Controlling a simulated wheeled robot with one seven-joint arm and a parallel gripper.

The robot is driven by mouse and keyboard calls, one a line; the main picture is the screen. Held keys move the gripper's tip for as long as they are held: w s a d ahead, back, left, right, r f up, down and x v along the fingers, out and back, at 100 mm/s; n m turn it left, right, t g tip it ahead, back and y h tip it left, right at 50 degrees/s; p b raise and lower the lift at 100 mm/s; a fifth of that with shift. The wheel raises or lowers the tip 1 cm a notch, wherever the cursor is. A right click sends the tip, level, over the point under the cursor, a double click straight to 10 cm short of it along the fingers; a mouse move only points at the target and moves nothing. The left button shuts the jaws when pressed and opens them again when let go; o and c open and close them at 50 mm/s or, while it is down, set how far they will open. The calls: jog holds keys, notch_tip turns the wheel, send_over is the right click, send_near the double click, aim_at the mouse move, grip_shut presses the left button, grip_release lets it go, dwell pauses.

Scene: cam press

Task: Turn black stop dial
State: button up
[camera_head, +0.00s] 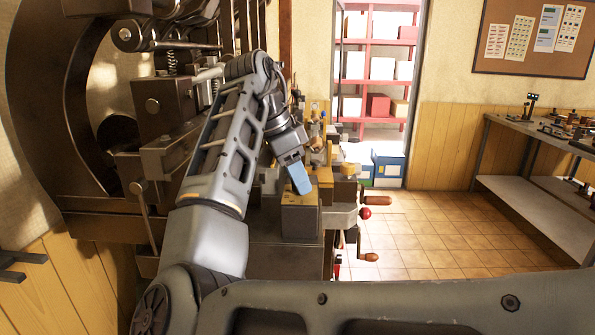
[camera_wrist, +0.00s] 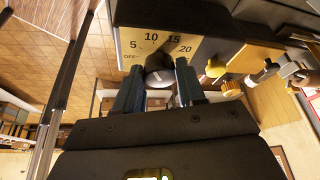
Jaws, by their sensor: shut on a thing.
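The black stop dial (camera_wrist: 160,76) shows in the wrist view, in front of a pale yellow scale plate (camera_wrist: 139,45) marked OFF, 5, 10, 15 and 20. My gripper (camera_wrist: 158,88) has its two blue fingers on either side of the dial and is shut on it. The fingers hide the dial's sides, and I cannot read its pointer setting. In the head view my gripper (camera_head: 300,180) reaches down to the front of a grey box (camera_head: 300,219) on the press; the dial itself is hidden there.
The large dark press frame (camera_head: 55,130) stands at the left. Handles with a red knob (camera_head: 365,213) and wooden grips (camera_head: 377,200) stick out right of the box. The tiled floor (camera_head: 440,220) is clear toward the workbench (camera_head: 540,135).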

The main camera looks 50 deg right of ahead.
jog(key=shift+w+r+m+y+p, duration=0.15)
jog(key=shift+m+y+p, duration=0.2)
jog(key=shift+m, duration=0.45)
jog(key=shift+g, duration=0.3)
jog(key=o, duration=1)
jog(key=shift+o, duration=0.2)
jog(key=v, duration=0.7)
jog(key=shift+r+b, duration=0.25)
jog(key=shift+b, duration=0.05)
jog(key=shift+a, duration=0.1)
